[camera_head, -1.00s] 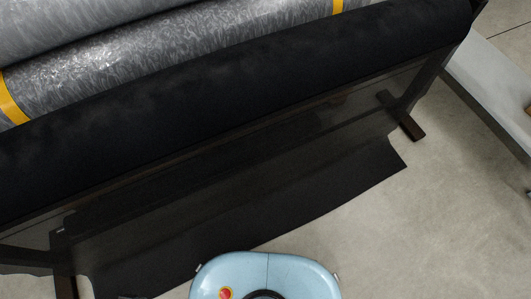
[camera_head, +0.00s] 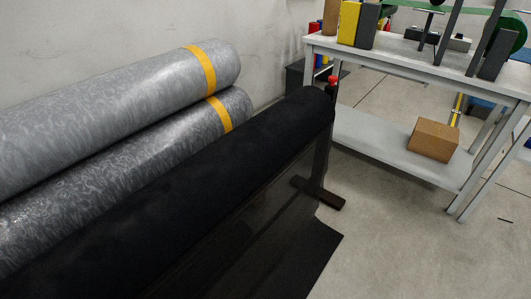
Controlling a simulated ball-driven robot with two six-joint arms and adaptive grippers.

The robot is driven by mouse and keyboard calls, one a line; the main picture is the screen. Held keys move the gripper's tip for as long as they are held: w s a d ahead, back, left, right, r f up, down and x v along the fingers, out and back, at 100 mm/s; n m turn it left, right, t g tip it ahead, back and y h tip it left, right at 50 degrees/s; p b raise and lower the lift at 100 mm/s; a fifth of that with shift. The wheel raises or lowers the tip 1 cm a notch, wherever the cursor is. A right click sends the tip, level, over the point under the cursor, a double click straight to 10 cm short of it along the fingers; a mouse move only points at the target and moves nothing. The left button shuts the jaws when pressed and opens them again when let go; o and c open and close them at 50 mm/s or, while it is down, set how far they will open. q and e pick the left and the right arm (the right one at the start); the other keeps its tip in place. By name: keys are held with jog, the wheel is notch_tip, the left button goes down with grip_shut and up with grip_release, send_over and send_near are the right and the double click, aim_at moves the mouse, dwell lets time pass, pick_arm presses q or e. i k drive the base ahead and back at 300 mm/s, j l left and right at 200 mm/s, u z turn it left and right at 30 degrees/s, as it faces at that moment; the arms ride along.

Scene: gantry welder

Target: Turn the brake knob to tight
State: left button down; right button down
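A small red knob (camera_head: 333,80) stands on top of a dark upright at the right end of the large black roll (camera_head: 215,165). It looks like the brake knob, but it is too small to read its setting or any marking. The black roll lies on a dark stand, whose foot (camera_head: 318,193) shows on the floor below the knob. Black sheet hangs down from the roll to the floor. Neither of my grippers is in view, and nothing touches the knob.
Two grey rolls with yellow bands (camera_head: 130,95) lie behind the black roll by the wall. A grey workbench (camera_head: 400,52) with equipment stands close to the right of the knob. Its lower shelf carries a cardboard box (camera_head: 433,140). The floor (camera_head: 400,245) at the lower right is clear.

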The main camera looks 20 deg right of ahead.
aim_at(333, 79)
jog(key=i+l+u, duration=0.1)
jog(key=l, duration=0.25)
jog(key=i+l+u, duration=0.1)
jog(key=l, duration=0.25)
jog(key=i+l+u, duration=0.1)
jog(key=l, duration=0.3)
jog(key=i+l, duration=0.25)
jog(key=l, duration=0.15)
jog(key=i+l+u, duration=0.15)
jog(key=l, duration=0.2)
